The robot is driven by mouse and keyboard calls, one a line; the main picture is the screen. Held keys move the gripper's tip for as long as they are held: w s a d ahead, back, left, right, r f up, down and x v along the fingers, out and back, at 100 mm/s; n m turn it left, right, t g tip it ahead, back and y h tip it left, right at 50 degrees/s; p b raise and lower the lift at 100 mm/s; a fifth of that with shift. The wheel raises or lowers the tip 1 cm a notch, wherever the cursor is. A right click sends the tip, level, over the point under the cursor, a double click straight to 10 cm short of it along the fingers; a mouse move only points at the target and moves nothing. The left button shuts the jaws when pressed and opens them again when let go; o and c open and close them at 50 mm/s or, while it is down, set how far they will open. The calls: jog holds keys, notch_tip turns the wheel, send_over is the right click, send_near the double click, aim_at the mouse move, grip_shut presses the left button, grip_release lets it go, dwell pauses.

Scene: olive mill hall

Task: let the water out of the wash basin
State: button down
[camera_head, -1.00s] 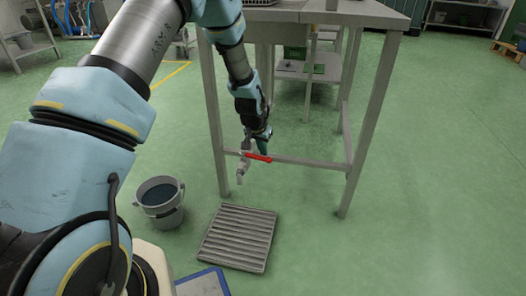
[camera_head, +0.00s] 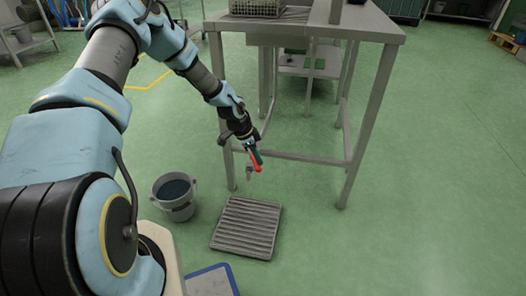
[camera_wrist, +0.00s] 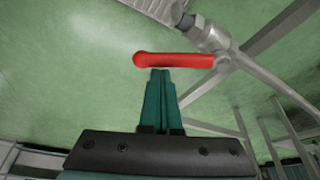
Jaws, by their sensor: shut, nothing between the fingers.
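The drain valve's red lever (camera_head: 257,164) shows below the steel stand, slanting downward in the head view. In the wrist view the red lever (camera_wrist: 175,60) lies across the picture, its free end at left and its pivot at right on the metal valve (camera_wrist: 222,58). The grey spout (camera_head: 249,174) hangs beneath it. My gripper (camera_head: 257,157) is shut and empty, right at the lever. In the wrist view its green fingertips (camera_wrist: 160,72) are at the lever's near edge; I cannot tell whether they touch. The basin's inside is not visible, nor is any flowing water.
A slatted floor grate (camera_head: 247,227) lies below the spout. A grey bucket (camera_head: 176,196) with dark contents stands to its left. The steel stand (camera_head: 358,130) has legs and a low crossbar close behind my gripper. The green floor at right is clear.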

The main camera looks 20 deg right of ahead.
jog(key=shift+w+a+m+g+p, duration=0.15)
jog(key=shift+a+m+g+p, duration=0.25)
jog(key=shift+a+m, duration=0.55)
jog(key=shift+w+a+p, duration=0.25)
jog(key=shift+a+p, duration=0.1)
jog(key=shift+a, duration=0.35)
